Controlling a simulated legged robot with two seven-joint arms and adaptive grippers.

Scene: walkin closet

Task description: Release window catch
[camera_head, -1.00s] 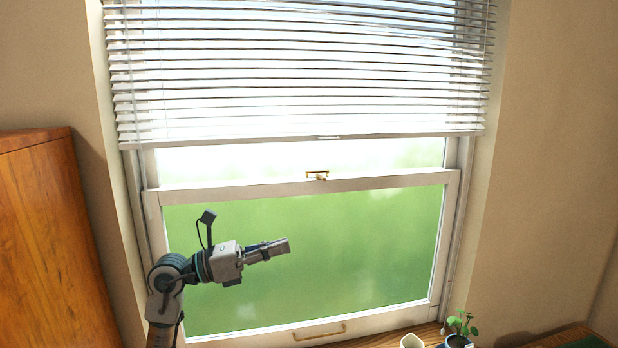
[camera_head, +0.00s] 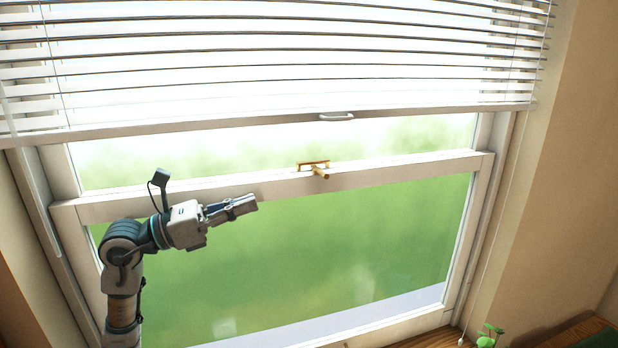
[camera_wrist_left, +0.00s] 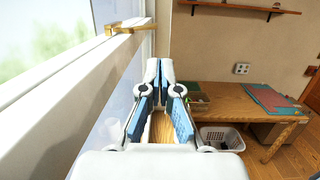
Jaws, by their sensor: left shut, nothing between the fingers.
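The brass window catch (camera_head: 316,168) sits on the top of the lower sash's meeting rail (camera_head: 385,175), near the middle of the window. Its small lever points out toward me. In the left wrist view the catch (camera_wrist_left: 130,26) shows at upper left, on the white rail. My left gripper (camera_head: 256,202) is shut and empty, in front of the glass just below the rail. It is to the left of the catch and lower, apart from it. It also shows in the left wrist view (camera_wrist_left: 160,66). My right gripper is not in view.
White blinds (camera_head: 270,60) hang above the catch, with a small handle (camera_head: 336,116) on their bottom bar. A cord hangs at the right. A small plant (camera_head: 488,336) is at lower right. The left wrist view shows a wooden desk (camera_wrist_left: 225,98), a white basket (camera_wrist_left: 222,138) and a wall shelf (camera_wrist_left: 235,9).

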